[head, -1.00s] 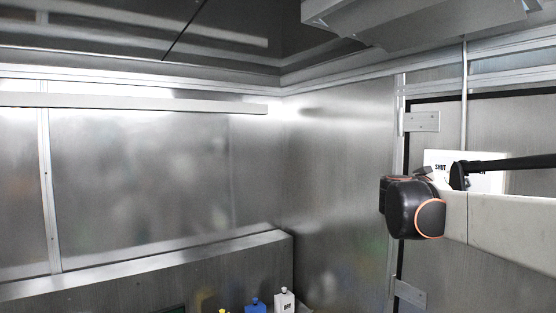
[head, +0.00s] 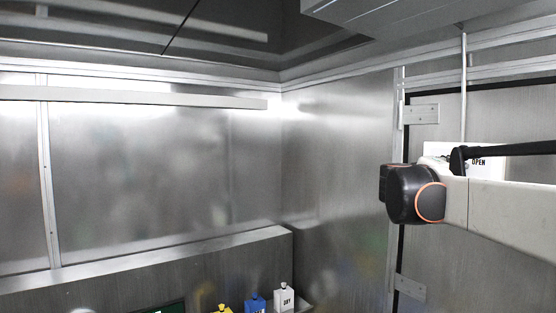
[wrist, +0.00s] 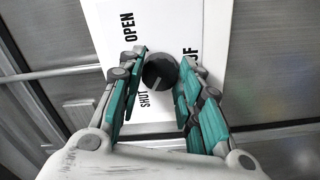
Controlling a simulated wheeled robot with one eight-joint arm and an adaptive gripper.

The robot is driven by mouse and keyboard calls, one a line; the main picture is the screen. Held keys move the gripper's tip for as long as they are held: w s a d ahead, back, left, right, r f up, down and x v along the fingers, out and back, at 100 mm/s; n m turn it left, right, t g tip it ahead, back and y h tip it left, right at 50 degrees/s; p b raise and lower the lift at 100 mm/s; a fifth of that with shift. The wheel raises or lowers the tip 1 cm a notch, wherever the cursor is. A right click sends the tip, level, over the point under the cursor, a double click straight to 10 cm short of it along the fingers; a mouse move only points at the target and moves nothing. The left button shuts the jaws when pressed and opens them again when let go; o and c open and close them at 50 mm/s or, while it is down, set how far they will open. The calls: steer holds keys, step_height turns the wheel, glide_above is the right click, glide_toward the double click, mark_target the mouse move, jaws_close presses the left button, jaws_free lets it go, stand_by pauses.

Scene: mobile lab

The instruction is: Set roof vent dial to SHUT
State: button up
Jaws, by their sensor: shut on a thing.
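The roof vent dial is a round black knob (wrist: 160,70) on a white label plate (wrist: 208,28), seen in the wrist view. The plate reads OPEN at upper left, SHUT at lower left, and part of a word ending in F at right. My gripper (wrist: 164,77) has its teal-padded fingers on either side of the knob, shut on it. In the head view the plate (head: 493,173) shows OPEN at right; my arm hides the dial, SHUT and my fingers.
The plate is by a metal door with hinges (head: 421,114) on the right wall. A vertical rod (head: 463,85) runs above the plate. White, blue and yellow bottles (head: 283,298) stand low in the middle. A ceiling box (head: 400,15) hangs overhead.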

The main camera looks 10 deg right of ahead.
steer(key=shift+s, duration=0.25)
steer(key=o, duration=1.1)
steer(key=shift+w, duration=0.1)
steer(key=shift+c, duration=0.2)
